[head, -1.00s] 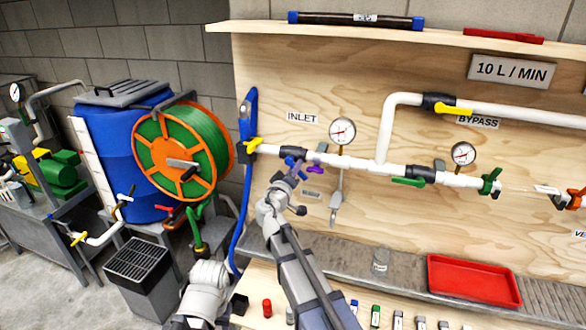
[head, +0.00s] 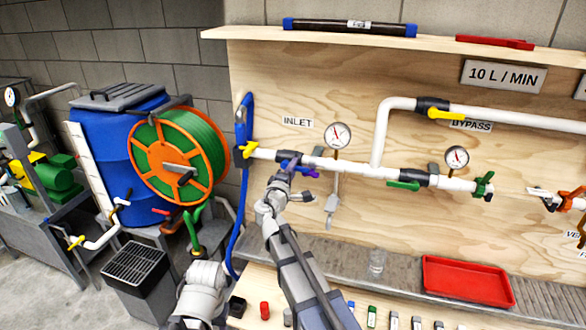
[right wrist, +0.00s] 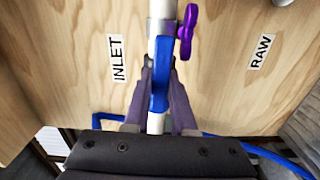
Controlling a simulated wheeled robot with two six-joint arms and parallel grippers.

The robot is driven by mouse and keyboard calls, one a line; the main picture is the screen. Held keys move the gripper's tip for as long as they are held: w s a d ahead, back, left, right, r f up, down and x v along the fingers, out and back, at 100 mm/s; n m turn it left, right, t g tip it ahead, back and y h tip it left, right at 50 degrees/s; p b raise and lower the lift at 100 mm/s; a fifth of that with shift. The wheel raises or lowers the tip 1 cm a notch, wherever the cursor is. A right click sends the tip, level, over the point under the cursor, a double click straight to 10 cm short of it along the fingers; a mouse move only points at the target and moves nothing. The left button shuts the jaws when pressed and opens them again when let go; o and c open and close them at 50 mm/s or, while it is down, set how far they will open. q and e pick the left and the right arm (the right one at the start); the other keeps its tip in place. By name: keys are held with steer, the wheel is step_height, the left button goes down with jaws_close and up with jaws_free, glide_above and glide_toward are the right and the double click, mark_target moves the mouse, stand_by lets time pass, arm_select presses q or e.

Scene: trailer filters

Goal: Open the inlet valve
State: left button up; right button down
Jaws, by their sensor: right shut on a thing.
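The inlet valve's blue lever (head: 288,157) is on the white pipe (head: 262,154) below the INLET label (head: 297,121). My right gripper (head: 283,174) is at this lever, partly hiding it in the head view. In the right wrist view my right gripper's dark fingers (right wrist: 158,101) are on either side of the blue lever (right wrist: 160,76) and shut on it. There the lever lies nearly along the pipe (right wrist: 163,10). My left gripper is not seen.
A purple handle (right wrist: 187,30) is close beside the fingers. A yellow handle (head: 247,149) is at the hose end, and a pressure gauge (head: 337,135) stands to the right. A red tray (head: 467,281) is below. A blue hose (head: 239,200) hangs at the left.

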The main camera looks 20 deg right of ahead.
steer(key=shift+n, duration=0.3)
steer(key=c, duration=0.7)
jaws_free()
steer(key=shift+c, duration=0.2)
steer(key=v, duration=0.7)
steer(key=shift+s+a, duration=0.25)
steer(key=shift+s, duration=0.1)
